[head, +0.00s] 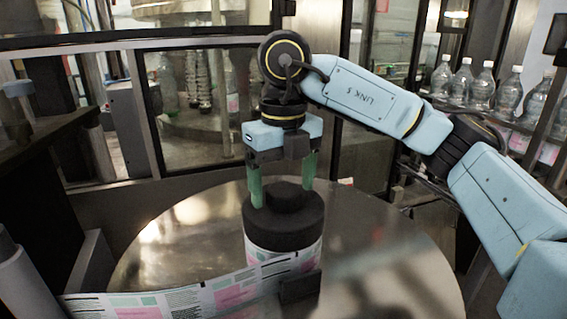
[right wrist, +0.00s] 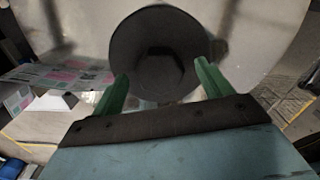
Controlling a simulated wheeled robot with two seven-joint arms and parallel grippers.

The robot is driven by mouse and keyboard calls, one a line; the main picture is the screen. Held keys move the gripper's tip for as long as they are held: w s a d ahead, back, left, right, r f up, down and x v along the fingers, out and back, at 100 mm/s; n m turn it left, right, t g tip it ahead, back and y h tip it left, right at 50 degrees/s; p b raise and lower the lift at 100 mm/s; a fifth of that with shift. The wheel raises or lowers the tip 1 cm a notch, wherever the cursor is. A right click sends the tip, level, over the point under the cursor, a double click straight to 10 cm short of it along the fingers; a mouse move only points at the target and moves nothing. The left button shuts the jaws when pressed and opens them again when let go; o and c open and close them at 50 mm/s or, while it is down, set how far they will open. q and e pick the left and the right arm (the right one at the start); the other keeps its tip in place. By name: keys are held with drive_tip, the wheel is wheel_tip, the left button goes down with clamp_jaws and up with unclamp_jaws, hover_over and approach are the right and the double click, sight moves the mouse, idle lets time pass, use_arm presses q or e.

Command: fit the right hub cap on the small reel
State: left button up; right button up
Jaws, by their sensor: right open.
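The small reel (head: 285,262) is a roll of white labels with pink and green print, upright on a round metal table. A black hub cap (head: 283,226) with a raised knob covers its top; I see no clear gap between them. In the right wrist view the cap (right wrist: 155,84) is a dark disc that hides the reel's core. My right gripper (head: 283,194) points down over the cap, open, its green fingers on either side of the knob. The right wrist view shows the fingers (right wrist: 162,72) apart, with nothing visibly clamped. My left gripper is not in view.
The shiny metal table (head: 390,270) has bare room around the reel. A printed label strip (head: 150,305) runs from the reel to the left. Several clear bottles (head: 462,82) stand at the back right. Glass panels with metal frames (head: 200,95) stand behind.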

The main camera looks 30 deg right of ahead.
wheel_tip(320, 180, up, 13)
drive_tip(key=p, duration=0.3)
drive_tip(key=shift+r, duration=0.15)
idle(0.5)
